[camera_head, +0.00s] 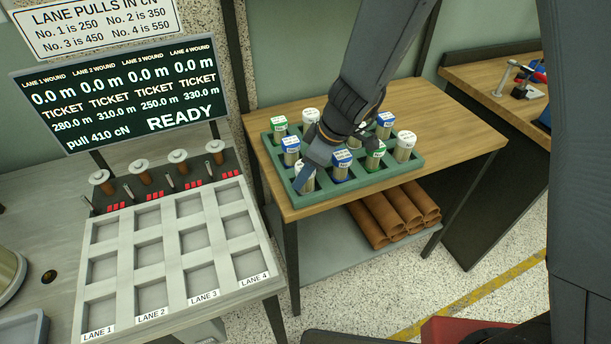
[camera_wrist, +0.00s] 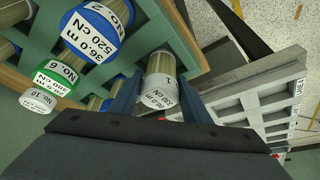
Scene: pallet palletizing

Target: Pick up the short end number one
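The short end number one is a small spool with a white cap (camera_wrist: 160,92) printed with a 1 in the wrist view. In the head view, a white-capped spool (camera_head: 304,178) stands at the front left corner of the green tray (camera_head: 352,183), partly behind my gripper. My gripper (camera_head: 312,165) is low over that corner. In the wrist view its two blue fingers (camera_wrist: 160,95) lie on either side of the white-capped spool, very close to it. Whether they touch it cannot be told. The spool appears to stand in its tray slot.
Blue-capped No. 2 (camera_wrist: 93,30) and green-capped No. 6 (camera_wrist: 58,78) stand close beside it in the wrist view. Several other spools fill the tray. The grey lane rack (camera_head: 172,254) with empty pockets is at left. A READY display (camera_head: 125,95) stands behind it.

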